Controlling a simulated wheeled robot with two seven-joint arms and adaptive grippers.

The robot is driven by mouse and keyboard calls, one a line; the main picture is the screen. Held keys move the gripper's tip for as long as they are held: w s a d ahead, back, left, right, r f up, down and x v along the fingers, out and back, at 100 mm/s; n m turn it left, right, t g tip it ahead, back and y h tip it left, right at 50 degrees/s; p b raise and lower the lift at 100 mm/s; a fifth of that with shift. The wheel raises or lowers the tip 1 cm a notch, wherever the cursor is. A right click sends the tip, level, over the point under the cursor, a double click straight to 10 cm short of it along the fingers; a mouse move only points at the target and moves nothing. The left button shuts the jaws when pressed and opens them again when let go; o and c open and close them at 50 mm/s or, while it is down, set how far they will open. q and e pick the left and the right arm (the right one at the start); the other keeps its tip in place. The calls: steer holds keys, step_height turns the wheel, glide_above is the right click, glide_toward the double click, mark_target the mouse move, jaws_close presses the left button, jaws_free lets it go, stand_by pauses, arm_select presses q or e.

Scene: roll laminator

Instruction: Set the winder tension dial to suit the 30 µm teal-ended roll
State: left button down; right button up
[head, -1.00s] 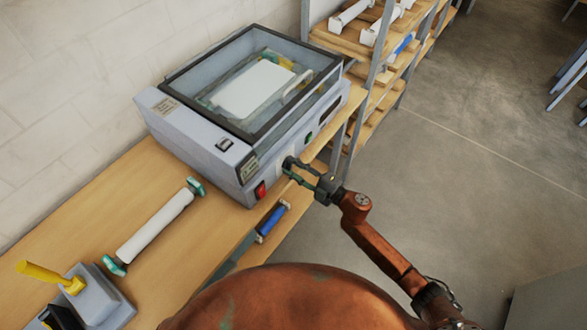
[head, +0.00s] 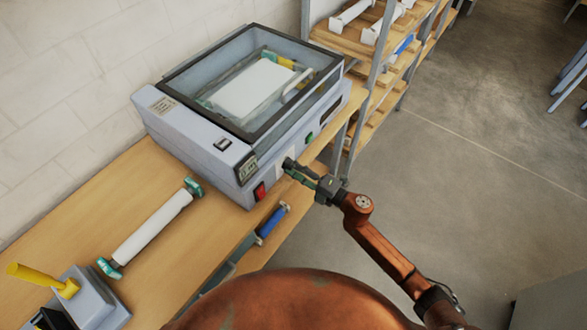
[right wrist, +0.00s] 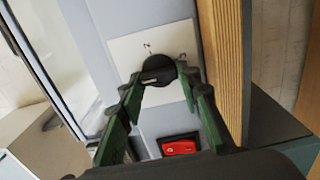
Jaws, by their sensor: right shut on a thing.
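The laminator (head: 200,130) is a light grey machine with a dark-framed clear lid, standing on a wooden bench. In the right wrist view, the black round tension dial (right wrist: 158,71) sits on a white plate (right wrist: 126,58) with small marks that I cannot read. A light pointer line shows on the dial. My right gripper (head: 290,165) is at the machine's front, shut on the dial, with its green fingers on either side of it (right wrist: 160,80). The white roll with teal ends (head: 152,228) lies on the bench, left of the machine. My left gripper is not in view.
A red switch (head: 260,191) is near the dial, also in the right wrist view (right wrist: 179,147). A green button (head: 309,137) is further along the front. A grey box with a yellow handle (head: 40,277) stands at lower left. A shelf (head: 350,45) holds rolls.

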steer(key=shift+s+a+f, duration=0.1)
steer(key=shift+s, duration=0.05)
steer(key=o, duration=1.2)
steer(key=shift+c, duration=0.2)
steer(key=v, duration=1.2)
